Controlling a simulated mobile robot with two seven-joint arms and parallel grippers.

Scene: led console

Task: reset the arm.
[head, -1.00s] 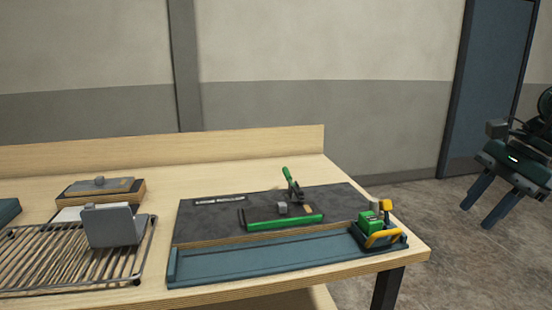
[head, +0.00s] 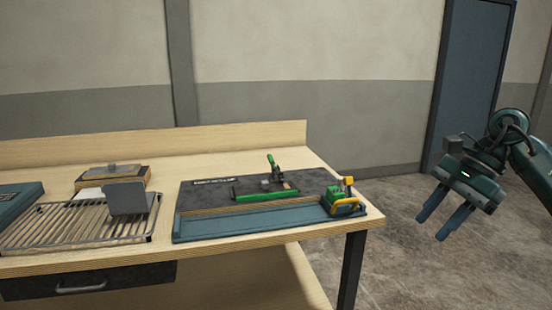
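My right gripper (head: 446,214) is at the right of the head view, out over the floor and clear of the table. Its two blue fingers point down and to the left, with a gap between them and nothing held. My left gripper does not show.
A wooden table (head: 240,158) holds a wire rack (head: 60,228) with a grey plate (head: 126,198), a dark board (head: 205,195) with a green-handled clamp (head: 272,162), and a blue tray (head: 230,225) with a green-and-yellow device (head: 341,203). A blue door (head: 475,70) is behind. Floor between table and gripper is clear.

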